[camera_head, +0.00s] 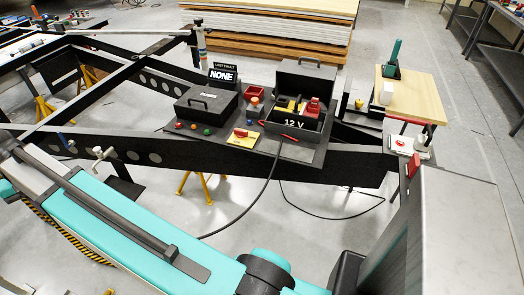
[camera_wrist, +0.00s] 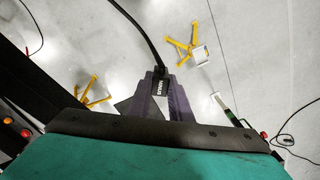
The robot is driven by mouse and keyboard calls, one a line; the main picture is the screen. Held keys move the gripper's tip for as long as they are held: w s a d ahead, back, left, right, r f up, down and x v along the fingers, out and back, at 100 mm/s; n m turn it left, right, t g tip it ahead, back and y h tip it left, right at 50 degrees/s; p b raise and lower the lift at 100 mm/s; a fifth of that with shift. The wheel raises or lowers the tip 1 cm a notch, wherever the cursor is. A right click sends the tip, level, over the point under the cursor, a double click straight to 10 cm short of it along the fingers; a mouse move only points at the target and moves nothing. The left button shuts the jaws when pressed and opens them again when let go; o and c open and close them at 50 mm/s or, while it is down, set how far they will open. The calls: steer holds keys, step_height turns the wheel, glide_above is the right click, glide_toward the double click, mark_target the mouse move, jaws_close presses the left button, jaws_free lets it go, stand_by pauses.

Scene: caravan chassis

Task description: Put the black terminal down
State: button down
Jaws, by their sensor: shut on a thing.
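In the wrist view my gripper (camera_wrist: 161,78) is shut on the black terminal (camera_wrist: 160,87), a small dark block with a pale label. A black cable (camera_wrist: 142,27) runs from the terminal toward the top of that view. The gripper holds the terminal above the grey floor. In the head view I cannot make out the gripper or the terminal; my arm fills the lower part. There the open 12 V box (camera_head: 294,123) stands on the dark board, with red and yellow parts inside. A black cable (camera_head: 262,190) hangs from the board and passes behind my arm.
A shut fuse box (camera_head: 206,107), a fault display (camera_head: 223,75) and a red tray (camera_head: 255,90) stand on the board. The black chassis beam (camera_head: 340,167) runs below it. A wooden table (camera_head: 412,98) is at the right. Yellow stands (camera_wrist: 186,49) are on the floor.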

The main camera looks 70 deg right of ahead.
steer(key=s+d+f+m, duration=0.1)
steer(key=s+d+m, duration=0.4)
steer(key=d, duration=0.7)
steer(key=s+d+f+m+b, duration=0.1)
steer(key=s+d+m, duration=0.45)
steer(key=d, duration=0.55)
steer(key=s+d+f+m, duration=0.2)
steer(key=s+d+m, duration=0.3)
steer(key=d, duration=0.7)
steer(key=s+d+f+m, duration=0.1)
steer(key=s+d+m, duration=0.3)
steer(key=s, duration=0.7)
steer(key=s+d+f+m+b, duration=0.1)
steer(key=s+d+m, duration=0.4)
steer(key=s, duration=0.5)
steer(key=s+d+f+m, duration=0.1)
steer(key=s+d+m, duration=0.3)
steer(key=s+d, duration=0.3)
steer(key=s, duration=0.4)
steer(key=shift+s+d+m, duration=0.25)
steer(key=shift+s+m, duration=0.05)
steer(key=shift+m, duration=0.05)
steer(key=shift+r, duration=0.1)
